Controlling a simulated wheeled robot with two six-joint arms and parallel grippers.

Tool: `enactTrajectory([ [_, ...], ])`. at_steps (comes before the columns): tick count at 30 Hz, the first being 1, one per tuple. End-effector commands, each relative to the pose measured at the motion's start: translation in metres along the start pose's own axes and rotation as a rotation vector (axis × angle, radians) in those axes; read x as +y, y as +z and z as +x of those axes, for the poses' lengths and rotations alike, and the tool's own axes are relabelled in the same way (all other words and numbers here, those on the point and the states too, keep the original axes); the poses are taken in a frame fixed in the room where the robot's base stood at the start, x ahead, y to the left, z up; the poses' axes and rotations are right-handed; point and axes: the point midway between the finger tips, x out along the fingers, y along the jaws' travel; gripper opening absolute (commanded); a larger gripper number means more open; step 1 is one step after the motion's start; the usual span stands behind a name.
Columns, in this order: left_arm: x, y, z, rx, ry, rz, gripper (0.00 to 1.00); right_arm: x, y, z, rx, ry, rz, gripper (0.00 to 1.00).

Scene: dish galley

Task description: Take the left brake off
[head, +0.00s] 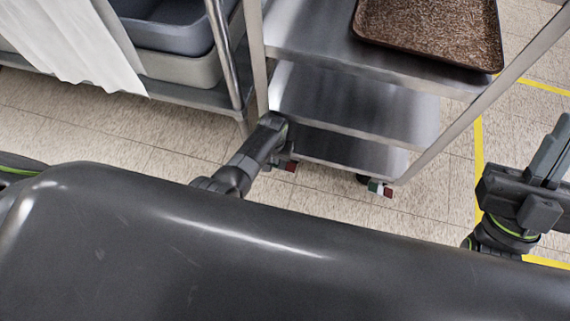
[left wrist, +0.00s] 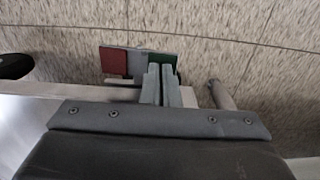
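The left brake is a small pedal (head: 291,167) with a red end and a green end, low at the cart's near left caster. In the left wrist view its red part (left wrist: 115,60) is at left, with grey in the middle and green at right. My left gripper (head: 280,130) reaches down beside the cart's left post, close to this pedal. In the left wrist view its fingers (left wrist: 160,70) are together and empty, overlapping the grey and green part. I cannot tell if they touch it. My right gripper (head: 553,145) is raised at the right, its fingers together, away from the cart.
The steel cart (head: 310,40) has several shelves and a brown tray (head: 430,30) on top. A second red and green pedal (head: 380,188) is at its right caster. A rack with grey tubs (head: 170,25) and a white cloth (head: 75,40) stands at left. Yellow floor lines (head: 479,160) run at right.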

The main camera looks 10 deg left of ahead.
Motion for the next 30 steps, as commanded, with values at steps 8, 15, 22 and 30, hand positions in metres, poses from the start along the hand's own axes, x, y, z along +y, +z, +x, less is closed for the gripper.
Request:
enactTrajectory([
  [8,0.001,0.001,0.005,-0.001,0.003,0.000,0.00,-0.001,0.002,-0.003,0.000,0.000,0.000,0.00],
  [15,0.001,0.000,0.001,-0.001,0.002,0.000,0.00,0.000,0.000,0.000,0.000,0.000,0.000,0.00],
  [22,0.001,0.000,-0.016,0.000,0.002,0.000,0.00,0.003,-0.010,0.016,0.000,0.000,0.000,0.00],
  [30,0.001,0.000,-0.036,0.000,0.001,0.000,0.00,0.007,-0.022,0.034,0.000,0.000,0.000,0.00],
])
